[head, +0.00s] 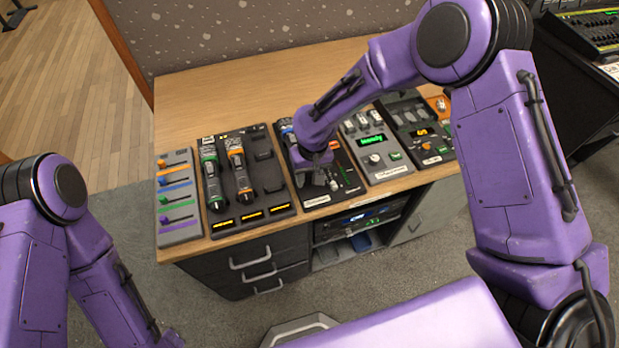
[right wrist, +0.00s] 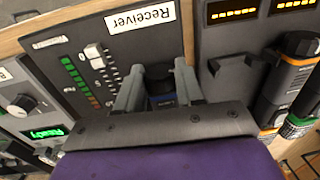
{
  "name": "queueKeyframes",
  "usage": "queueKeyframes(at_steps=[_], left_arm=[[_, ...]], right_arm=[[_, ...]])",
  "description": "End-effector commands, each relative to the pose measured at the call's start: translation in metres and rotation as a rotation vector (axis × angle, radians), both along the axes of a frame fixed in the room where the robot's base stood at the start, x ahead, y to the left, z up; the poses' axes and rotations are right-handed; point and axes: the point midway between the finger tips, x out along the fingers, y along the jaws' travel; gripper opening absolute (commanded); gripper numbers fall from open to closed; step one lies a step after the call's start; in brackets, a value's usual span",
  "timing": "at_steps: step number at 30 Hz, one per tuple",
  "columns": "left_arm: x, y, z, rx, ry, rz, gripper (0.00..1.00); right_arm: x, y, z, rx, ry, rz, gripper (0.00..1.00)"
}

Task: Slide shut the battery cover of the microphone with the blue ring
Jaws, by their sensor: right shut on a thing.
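The microphone with the blue ring lies on the dark Receiver panel (head: 310,200). In the head view my right arm hides most of it; a bit of blue shows at the panel's far end. In the right wrist view, a dark piece with blue on it (right wrist: 161,92), apparently this microphone, sits between the fingers of my right gripper (right wrist: 159,70). That gripper (head: 322,178) is shut on it, low over the panel. The battery cover cannot be made out. My left arm is at the lower left, with its gripper out of view.
Microphones with a green ring (head: 213,172) and an orange ring (head: 239,170) lie in the charger left of the Receiver panel. A fader panel (head: 178,198) stands at far left. Boxes with a green display (head: 371,142) and knobs stand right. The desk's back strip (head: 215,95) is clear.

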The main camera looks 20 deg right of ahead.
Motion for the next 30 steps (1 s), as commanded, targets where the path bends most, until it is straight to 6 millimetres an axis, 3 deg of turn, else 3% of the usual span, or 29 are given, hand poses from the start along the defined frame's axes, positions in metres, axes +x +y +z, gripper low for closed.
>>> queueKeyframes(at_steps=[15, 16, 18, 26, 30], left_arm=[[0.0, 0.0, 0.003, 0.0, 0.0, 0.0, 0.0], [0.0, 0.0, 0.003, 0.0, 0.0, 0.0, 0.0], [0.0, 0.0, 0.003, 0.0, 0.0, 0.0, 0.0], [0.0, 0.0, 0.002, 0.0, 0.0, 0.0, 0.0], [0.0, 0.0, 0.0, 0.0, 0.0, 0.0, 0.0]], right_arm=[[0.019, 0.001, 0.001, 0.0, -0.001, 0.001, 0.09], [0.018, 0.001, 0.0, 0.0, -0.001, 0.001, 0.47], [0.018, 0.001, 0.0, 0.0, -0.001, 0.001, 0.67], [0.018, 0.001, 0.001, 0.0, 0.0, 0.0, 0.67], [0.019, 0.0, 0.014, 0.0, -0.003, 0.0, 0.67]])
